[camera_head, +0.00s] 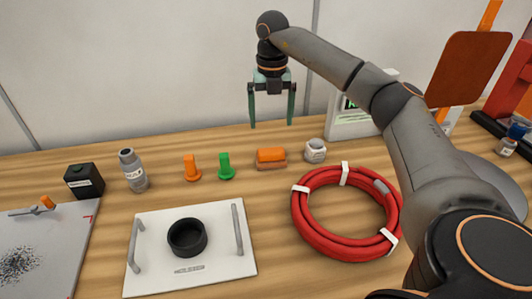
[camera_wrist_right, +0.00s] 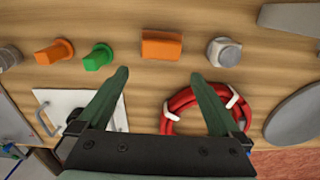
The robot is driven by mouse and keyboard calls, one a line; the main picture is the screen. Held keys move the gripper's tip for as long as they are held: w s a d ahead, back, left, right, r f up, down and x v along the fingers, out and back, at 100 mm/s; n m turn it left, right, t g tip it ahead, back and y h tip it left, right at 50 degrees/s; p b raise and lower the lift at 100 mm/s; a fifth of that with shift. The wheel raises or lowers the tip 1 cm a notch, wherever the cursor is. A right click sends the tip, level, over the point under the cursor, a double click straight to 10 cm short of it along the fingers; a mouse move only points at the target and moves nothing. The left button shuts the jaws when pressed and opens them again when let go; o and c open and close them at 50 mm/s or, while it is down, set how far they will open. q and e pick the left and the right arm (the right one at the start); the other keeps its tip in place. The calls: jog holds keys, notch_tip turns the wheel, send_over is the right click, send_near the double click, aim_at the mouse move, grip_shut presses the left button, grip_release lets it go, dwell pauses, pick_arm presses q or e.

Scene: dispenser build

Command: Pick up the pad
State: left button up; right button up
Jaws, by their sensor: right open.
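The pad appears to be the small orange block with a brownish lower layer (camera_head: 271,157), lying flat on the wooden table right of the green peg-like piece. It also shows at the top middle of the right wrist view (camera_wrist_right: 161,45). My right gripper (camera_head: 271,125) is open and empty, pointing down above the pad and clear of it. In the right wrist view its two fingers (camera_wrist_right: 159,75) are spread apart, with the pad beyond the tips and between them. My left gripper is not in view.
A green piece (camera_head: 226,168) and an orange piece (camera_head: 192,170) stand left of the pad. A grey nut-like part (camera_head: 315,151) sits close on its right. A red hose coil (camera_head: 322,247) lies in front right, and a white handled tray (camera_head: 222,268) in front left.

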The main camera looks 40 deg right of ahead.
send_over(271, 150)
jog(key=f, duration=0.4)
jog(key=shift+s+a+f, duration=0.2)
jog(key=shift+s+f, duration=0.1)
jog(key=shift+s, duration=0.05)
jog(key=shift+w+d+f+b, duration=0.15)
jog(key=shift+f+b, duration=0.1)
jog(key=shift+f, duration=1.2)
jog(key=shift+w+d+f+b, duration=0.15)
jog(key=shift+f+b, duration=0.1)
jog(key=shift+f, duration=1.2)
jog(key=shift+a, duration=0.1)
jog(key=shift+c, duration=0.4)
jog(key=c, duration=0.9)
jog(key=shift+r, duration=0.15)
jog(key=shift+c, duration=0.2)
